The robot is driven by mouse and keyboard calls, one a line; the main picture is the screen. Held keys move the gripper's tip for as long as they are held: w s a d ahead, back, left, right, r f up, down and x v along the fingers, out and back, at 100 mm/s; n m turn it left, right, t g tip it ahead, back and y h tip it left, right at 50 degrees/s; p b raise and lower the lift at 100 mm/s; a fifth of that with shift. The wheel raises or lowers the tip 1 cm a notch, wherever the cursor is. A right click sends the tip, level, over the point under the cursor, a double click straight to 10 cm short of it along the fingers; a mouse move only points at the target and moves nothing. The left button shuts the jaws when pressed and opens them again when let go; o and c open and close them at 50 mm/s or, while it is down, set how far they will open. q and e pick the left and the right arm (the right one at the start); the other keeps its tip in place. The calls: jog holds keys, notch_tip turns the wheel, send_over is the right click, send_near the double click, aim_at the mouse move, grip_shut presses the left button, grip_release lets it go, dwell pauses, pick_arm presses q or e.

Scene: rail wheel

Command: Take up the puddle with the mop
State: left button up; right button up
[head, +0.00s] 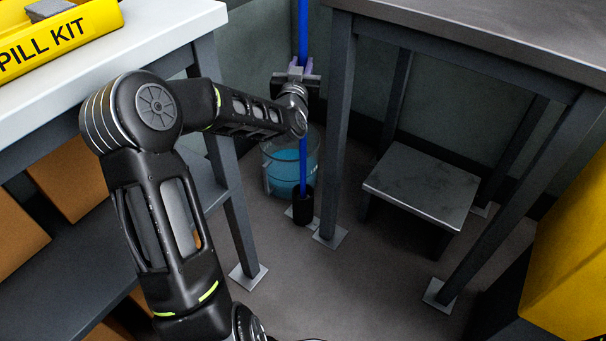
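The mop's blue handle (303,160) stands nearly upright between the two tables and runs out of the top of the view. Its lower end meets a short black cylinder (303,206) near the floor; I cannot tell whether this is the mop's head or a holder. My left gripper (297,76) is around the handle at mid-height, a finger on each side, and looks shut on it. I cannot make out a puddle on the visible floor. My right gripper is out of view.
A clear bucket (280,176) with blue liquid stands behind the handle. A white-topped table (150,35) with a yellow spill kit tray (60,40) is left. A grey table (480,25) is right, with a low stool (420,185) beneath. Floor (340,285) in front is clear.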

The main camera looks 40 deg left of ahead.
pick_arm(q)
grip_shut()
jog(key=shift+r, duration=0.2)
notch_tip(320, 180, up, 28)
jog(key=p, duration=1)
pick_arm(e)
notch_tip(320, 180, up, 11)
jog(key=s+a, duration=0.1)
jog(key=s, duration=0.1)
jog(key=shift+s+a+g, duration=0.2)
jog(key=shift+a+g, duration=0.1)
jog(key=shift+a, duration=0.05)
pick_arm(q)
jog(key=shift+f, duration=0.1)
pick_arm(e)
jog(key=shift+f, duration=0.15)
